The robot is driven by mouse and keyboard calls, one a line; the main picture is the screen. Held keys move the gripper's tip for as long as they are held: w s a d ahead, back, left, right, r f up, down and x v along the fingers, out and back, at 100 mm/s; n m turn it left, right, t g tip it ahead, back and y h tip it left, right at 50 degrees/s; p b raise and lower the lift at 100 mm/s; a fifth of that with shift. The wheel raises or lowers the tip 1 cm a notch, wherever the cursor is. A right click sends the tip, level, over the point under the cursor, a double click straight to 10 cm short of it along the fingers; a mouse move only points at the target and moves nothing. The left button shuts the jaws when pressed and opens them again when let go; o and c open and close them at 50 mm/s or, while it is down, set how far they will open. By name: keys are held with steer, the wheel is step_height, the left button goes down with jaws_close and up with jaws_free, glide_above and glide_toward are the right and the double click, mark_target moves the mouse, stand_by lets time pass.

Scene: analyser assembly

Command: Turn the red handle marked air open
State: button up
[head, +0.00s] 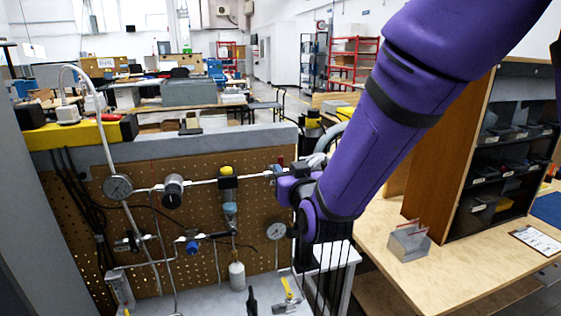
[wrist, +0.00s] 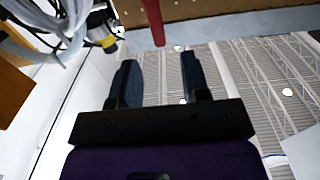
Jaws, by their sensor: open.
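A red handle (wrist: 153,22) shows in the wrist view, reaching in from the top edge. Its end lies beyond my fingertips, roughly in line with the gap between them, and seems apart from both. My gripper (wrist: 158,72) is open, with two dark fingers and nothing between them. In the head view a small piece of red (head: 281,160) shows at the upper right of the pegboard, beside the end of my purple arm. The arm's end hides part of the fittings there. The marking on the handle cannot be read.
The pegboard (head: 75,220) carries pipes, gauges (head: 118,187), a black knob (head: 173,190), a blue knob (head: 192,246) and a yellow-handled valve (head: 288,289). Pale hoses (wrist: 60,25) hang near my gripper. A wooden shelf unit (head: 455,150) stands on the bench at right.

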mark_target(281, 161)
steer(key=x, duration=0.7)
steer(key=shift+c, duration=0.2)
jaws_close()
